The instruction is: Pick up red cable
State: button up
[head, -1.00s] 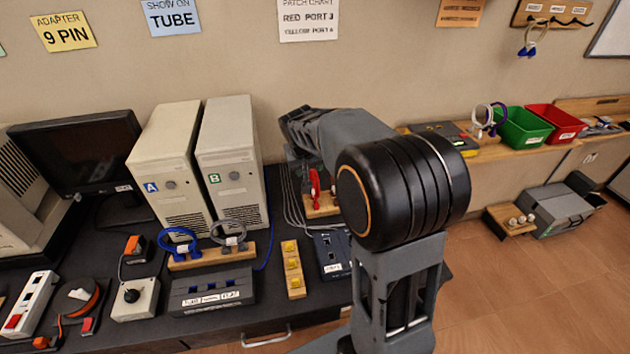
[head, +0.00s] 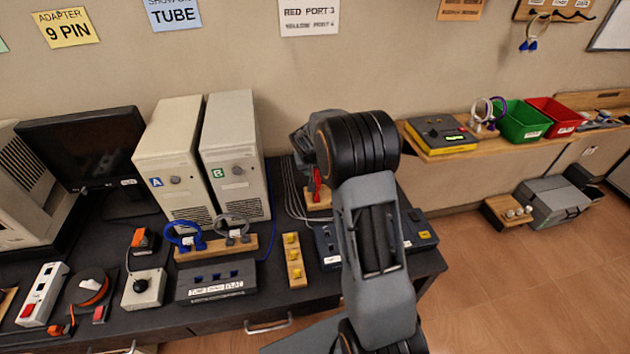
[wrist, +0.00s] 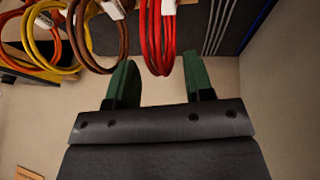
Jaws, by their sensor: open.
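The red cable (wrist: 158,40) is a looped coil hanging at the top middle of the wrist view, with a white tag on it. In the head view a part of something red (head: 316,182) shows on a small wooden stand, partly hidden by my arm. My gripper (wrist: 160,85) is open, its two green fingers apart. The red coil's lower end lies between and just beyond the fingertips, and I cannot tell whether it touches them. In the head view my gripper is largely hidden behind my arm.
A brown cable (wrist: 105,40) hangs close left of the red one, by the left finger. Yellow (wrist: 50,50) and orange cables hang further left. Grey cables (head: 292,190) run down beside the stand. Tower B (head: 232,150) stands left of my arm on the dark desk.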

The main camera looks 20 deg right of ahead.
jog(key=shift+p+x, duration=0.4)
jog(key=shift+x, duration=1.5)
jog(key=shift+w+d, duration=0.1)
grip_shut()
